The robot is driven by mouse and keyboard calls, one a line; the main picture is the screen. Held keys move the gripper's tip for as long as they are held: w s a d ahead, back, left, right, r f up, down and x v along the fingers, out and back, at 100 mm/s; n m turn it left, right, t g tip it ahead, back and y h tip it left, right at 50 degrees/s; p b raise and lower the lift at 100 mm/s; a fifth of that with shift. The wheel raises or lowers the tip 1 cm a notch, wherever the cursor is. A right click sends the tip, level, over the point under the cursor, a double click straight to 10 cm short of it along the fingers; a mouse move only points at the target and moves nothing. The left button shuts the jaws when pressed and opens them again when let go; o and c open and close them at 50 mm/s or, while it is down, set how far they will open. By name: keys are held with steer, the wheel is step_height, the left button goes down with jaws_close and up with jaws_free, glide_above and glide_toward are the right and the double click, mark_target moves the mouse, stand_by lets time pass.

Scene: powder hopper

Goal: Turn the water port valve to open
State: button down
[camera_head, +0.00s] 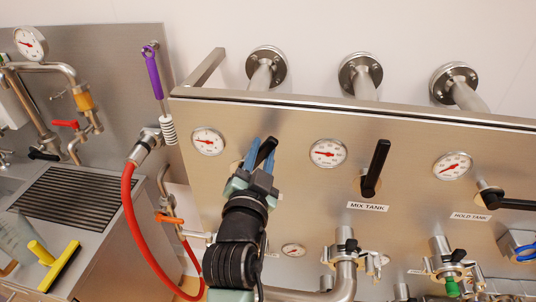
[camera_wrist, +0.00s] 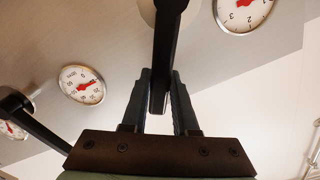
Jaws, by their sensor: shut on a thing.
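The leftmost black valve handle (camera_head: 267,150) on the steel panel points up and tilts slightly right. In the wrist view this handle (camera_wrist: 167,45) runs down between the two fingers. My gripper (camera_head: 259,158) is shut on it, with a blue-grey finger on each side; it also shows in the wrist view (camera_wrist: 160,85). My arm hides any label below this valve, so I cannot read whether it says water port.
The MIX TANK handle (camera_head: 376,168) stands nearly upright to the right. The HOLD TANK handle (camera_head: 505,201) points right. A gauge (camera_head: 208,141) sits left of my gripper. A red hose (camera_head: 133,220) hangs at the panel's left, beside a steel counter (camera_head: 115,240). Clamped pipe fittings (camera_head: 346,255) line the lower panel.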

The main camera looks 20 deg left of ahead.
steer(key=shift+s+a+r+n, duration=0.15)
steer(key=shift+a+r+n, duration=0.1)
steer(key=shift+a+n, duration=0.25)
steer(key=shift+s+a+r+n, duration=0.1)
steer(key=shift+a+r+n, duration=0.15)
steer(key=shift+n, duration=0.45)
steer(key=shift+a+n, duration=0.2)
steer(key=shift+n, duration=0.1)
steer(key=a+n, duration=0.2)
steer(key=n, duration=0.1)
steer(key=shift+s+a+r+n, duration=0.1)
steer(key=shift+s+a+n, duration=0.2)
steer(key=shift+s, duration=0.1)
steer(key=c, duration=0.6)
jaws_free()
steer(key=shift+d, duration=0.1)
steer(key=shift+c, duration=0.2)
steer(key=v, duration=0.9)
